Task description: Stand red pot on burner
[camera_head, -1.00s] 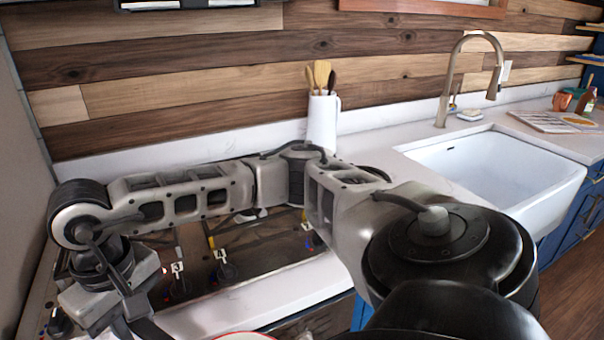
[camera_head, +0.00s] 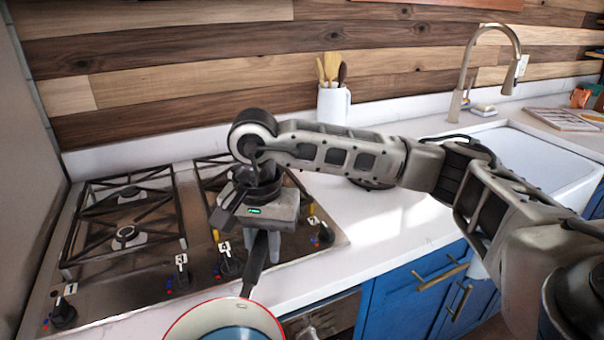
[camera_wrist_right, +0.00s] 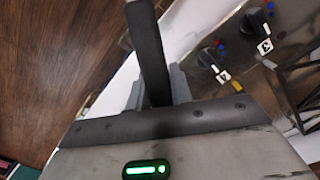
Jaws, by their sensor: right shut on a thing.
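The red pot (camera_head: 182,325) shows at the bottom edge of the head view, with a red rim and a pale inside; its lower part is cut off. Its dark handle (camera_head: 256,262) points up toward the stove. My right gripper (camera_head: 262,246) is shut on the handle, in front of the stove's front edge. In the right wrist view the handle (camera_wrist_right: 149,55) runs between the fingers (camera_wrist_right: 158,92). The stove's left burner (camera_head: 126,235) is bare under its black grate. The right burner is mostly hidden behind my gripper. My left gripper is not in view.
Numbered knobs (camera_head: 181,276) line the stove's front. A white utensil crock (camera_head: 333,104) stands at the back of the counter. The white counter (camera_head: 375,235) right of the stove is clear, with the sink (camera_head: 530,150) beyond. Blue cabinets (camera_head: 412,292) are below.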

